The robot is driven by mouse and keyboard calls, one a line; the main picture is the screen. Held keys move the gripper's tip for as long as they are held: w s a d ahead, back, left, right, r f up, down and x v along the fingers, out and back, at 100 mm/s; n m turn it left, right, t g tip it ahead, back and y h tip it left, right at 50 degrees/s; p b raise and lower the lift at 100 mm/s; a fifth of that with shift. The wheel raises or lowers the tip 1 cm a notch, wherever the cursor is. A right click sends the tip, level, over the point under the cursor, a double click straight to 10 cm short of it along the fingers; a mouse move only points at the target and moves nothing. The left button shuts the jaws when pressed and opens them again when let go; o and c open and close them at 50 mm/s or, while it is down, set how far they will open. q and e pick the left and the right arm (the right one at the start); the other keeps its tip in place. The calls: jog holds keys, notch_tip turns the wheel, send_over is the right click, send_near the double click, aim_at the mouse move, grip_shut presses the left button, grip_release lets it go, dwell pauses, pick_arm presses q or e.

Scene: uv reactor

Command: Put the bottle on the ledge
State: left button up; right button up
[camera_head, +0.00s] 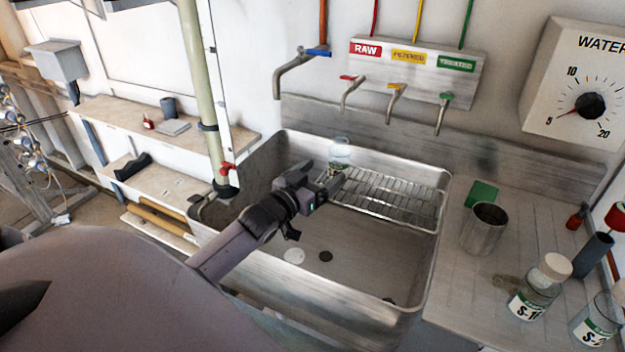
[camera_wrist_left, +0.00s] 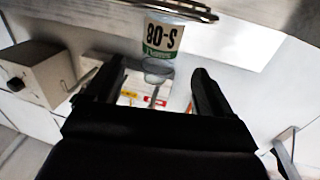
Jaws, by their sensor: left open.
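A small clear bottle with a green-and-white label (camera_head: 340,153) stands on the wire rack (camera_head: 395,205) at the back of the steel sink. In the left wrist view, which looks upside down, the bottle (camera_wrist_left: 160,38) shows a label that seems to read S-08. My left gripper (camera_head: 334,183) reaches over the sink, right at the bottle's near side. Its fingers (camera_wrist_left: 158,75) are apart, with the bottle's top between or just beyond their tips; I cannot tell contact. My right gripper is not in view.
Several taps (camera_head: 352,92) hang over the sink's back edge. A metal cup (camera_head: 485,228), a green block (camera_head: 481,194) and bottles S-10 (camera_head: 534,292) and another (camera_head: 598,322) stand on the right counter. A pale vertical pipe (camera_head: 200,95) rises left of the sink.

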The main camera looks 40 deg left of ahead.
pick_arm(q)
jog(key=shift+s, duration=1.35)
